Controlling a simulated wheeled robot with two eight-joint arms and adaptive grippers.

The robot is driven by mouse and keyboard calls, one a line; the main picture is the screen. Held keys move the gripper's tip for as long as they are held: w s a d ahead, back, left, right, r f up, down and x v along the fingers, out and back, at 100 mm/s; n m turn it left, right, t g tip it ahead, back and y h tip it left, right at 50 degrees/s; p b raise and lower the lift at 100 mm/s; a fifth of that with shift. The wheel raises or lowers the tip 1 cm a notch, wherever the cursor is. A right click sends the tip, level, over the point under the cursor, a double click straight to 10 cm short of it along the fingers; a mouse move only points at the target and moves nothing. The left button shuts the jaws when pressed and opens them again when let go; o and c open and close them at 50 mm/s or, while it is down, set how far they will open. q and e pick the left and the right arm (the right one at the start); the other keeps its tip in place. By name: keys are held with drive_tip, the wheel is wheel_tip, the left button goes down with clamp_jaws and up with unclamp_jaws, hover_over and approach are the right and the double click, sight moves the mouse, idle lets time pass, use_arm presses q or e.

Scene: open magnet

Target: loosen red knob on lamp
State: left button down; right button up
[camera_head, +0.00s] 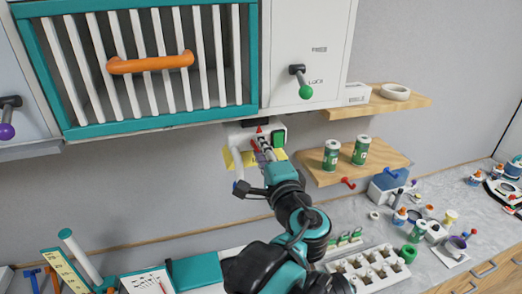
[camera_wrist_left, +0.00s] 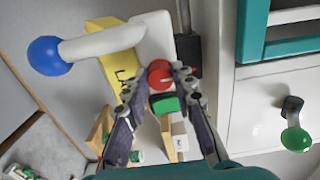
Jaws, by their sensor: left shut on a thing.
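The white lamp (camera_wrist_left: 155,35) is fixed to the wall under the cabinets. In the left wrist view it has a white arm ending in a blue ball (camera_wrist_left: 48,56), a yellow label plate (camera_wrist_left: 112,52) and a green block (camera_wrist_left: 164,103). The round red knob (camera_wrist_left: 160,76) sits between the fingertips of my left gripper (camera_wrist_left: 159,80), which is shut on it. In the head view my left gripper (camera_head: 264,147) reaches up to the lamp (camera_head: 240,136) and hides much of it, including most of the knob. My right gripper is in neither view.
A barred teal cabinet (camera_head: 150,117) with an orange handle hangs just above the lamp. A white door with a green-tipped handle (camera_head: 305,91) is beside it. Wooden shelves (camera_head: 397,158) with green cans stand right. The counter below holds a white tray (camera_head: 372,269) and many small items.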

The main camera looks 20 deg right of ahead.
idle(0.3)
use_arm(q)
drive_tip(key=c, duration=1.3)
unclamp_jaws()
drive_tip(key=shift+o, duration=0.2)
drive_tip(key=s, duration=1.2)
drive_tip(key=shift+d, duration=0.15)
drive_tip(key=shift+f, duration=0.1)
